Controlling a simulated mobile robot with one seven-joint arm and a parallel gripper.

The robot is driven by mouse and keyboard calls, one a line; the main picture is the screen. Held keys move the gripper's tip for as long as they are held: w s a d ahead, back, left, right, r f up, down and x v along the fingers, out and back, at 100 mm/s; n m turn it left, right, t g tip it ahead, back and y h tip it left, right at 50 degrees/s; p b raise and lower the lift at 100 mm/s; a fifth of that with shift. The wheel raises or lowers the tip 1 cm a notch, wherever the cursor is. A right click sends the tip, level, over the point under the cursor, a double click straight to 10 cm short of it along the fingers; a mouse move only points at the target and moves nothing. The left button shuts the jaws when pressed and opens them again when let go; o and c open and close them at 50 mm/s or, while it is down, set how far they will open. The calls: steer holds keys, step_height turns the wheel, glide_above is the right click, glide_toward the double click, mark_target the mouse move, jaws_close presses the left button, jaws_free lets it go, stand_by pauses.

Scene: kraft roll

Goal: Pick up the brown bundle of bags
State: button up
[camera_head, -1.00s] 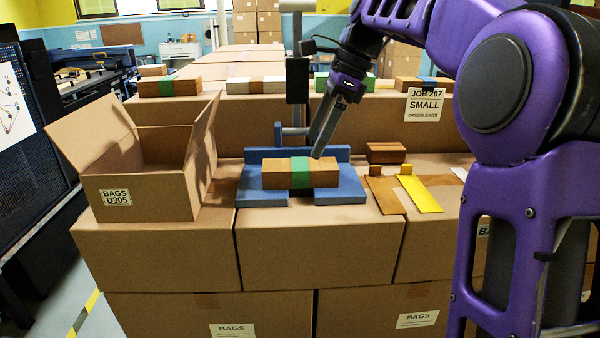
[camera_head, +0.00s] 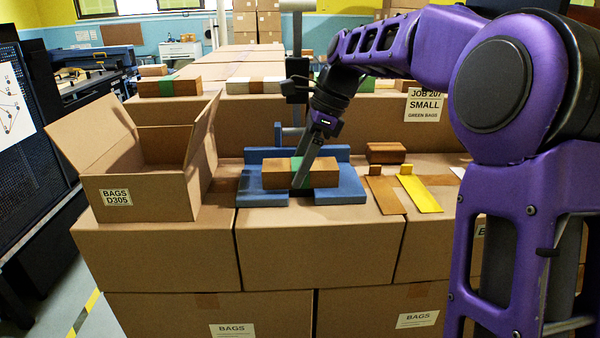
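The brown bundle of bags (camera_head: 325,173) with a green band around its middle lies on the blue holder (camera_head: 343,195), which stands on the cartons. My gripper (camera_head: 299,182) points down at the bundle, its grey finger crossing in front of the green band. From this side I see only one finger outline, so the gap between the fingers is hidden. The bundle lies flat in the holder.
An open box (camera_head: 148,191) labelled BAGS D305 stands left of the holder. A small brown block (camera_head: 386,153), a brown strip (camera_head: 386,195) and a yellow strip (camera_head: 420,190) lie to the right. Several banded bundles sit on the higher cartons behind.

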steer(key=c, duration=1.2)
